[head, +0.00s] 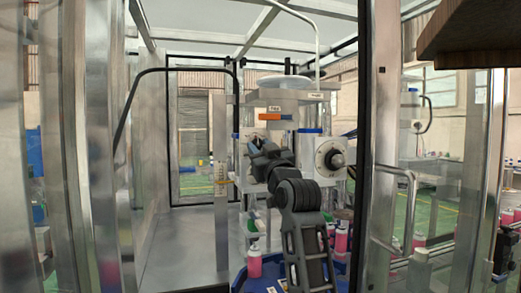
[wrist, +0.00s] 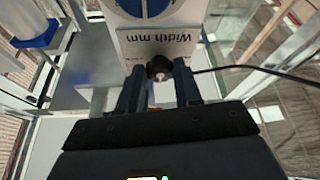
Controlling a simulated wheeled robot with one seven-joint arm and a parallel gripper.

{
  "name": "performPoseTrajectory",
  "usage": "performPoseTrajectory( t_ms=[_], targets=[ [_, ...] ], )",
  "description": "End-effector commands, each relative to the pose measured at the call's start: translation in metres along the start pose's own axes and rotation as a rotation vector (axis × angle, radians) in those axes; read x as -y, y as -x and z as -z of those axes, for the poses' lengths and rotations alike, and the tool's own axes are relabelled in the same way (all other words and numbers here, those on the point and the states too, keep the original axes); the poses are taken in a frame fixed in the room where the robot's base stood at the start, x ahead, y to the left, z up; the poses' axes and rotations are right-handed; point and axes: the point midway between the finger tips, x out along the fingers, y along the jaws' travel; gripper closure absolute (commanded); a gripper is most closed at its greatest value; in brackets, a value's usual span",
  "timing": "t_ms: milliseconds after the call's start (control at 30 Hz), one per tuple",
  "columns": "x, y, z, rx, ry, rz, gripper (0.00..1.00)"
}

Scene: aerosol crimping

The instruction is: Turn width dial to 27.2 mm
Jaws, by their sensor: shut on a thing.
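The width dial shows in the wrist view as a small dark knob (wrist: 158,66) with a pale centre. It sits just below a white plate (wrist: 135,47) that reads "Width mm" upside down. My gripper (wrist: 160,76) is shut on the knob, one finger on each side. I cannot read any dial value. In the head view my gripper (head: 258,152) reaches the front left of the crimping machine (head: 293,100), and my arm hides the width dial there.
A second dial with a round pale plate and black knob (head: 336,160) is close to the right of my gripper. Below are pink bottles (head: 254,264) and a blue tray (head: 240,283). Metal frame posts (head: 380,120) stand on both sides. A cable (wrist: 240,66) runs right in the wrist view.

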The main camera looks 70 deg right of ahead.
Motion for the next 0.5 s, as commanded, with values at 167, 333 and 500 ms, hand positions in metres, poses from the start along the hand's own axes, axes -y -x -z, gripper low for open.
performPoseTrajectory(
  t_ms=[167, 333, 500],
  targets=[
    [0.0012, 0.0001, 0.0000, 0.000, -0.021, -0.007, 0.96],
    [0.0028, 0.0001, 0.0002, -0.001, -0.088, -0.034, 0.96],
    [0.0049, 0.0002, 0.0002, -0.002, -0.201, -0.080, 0.96]
  ],
)
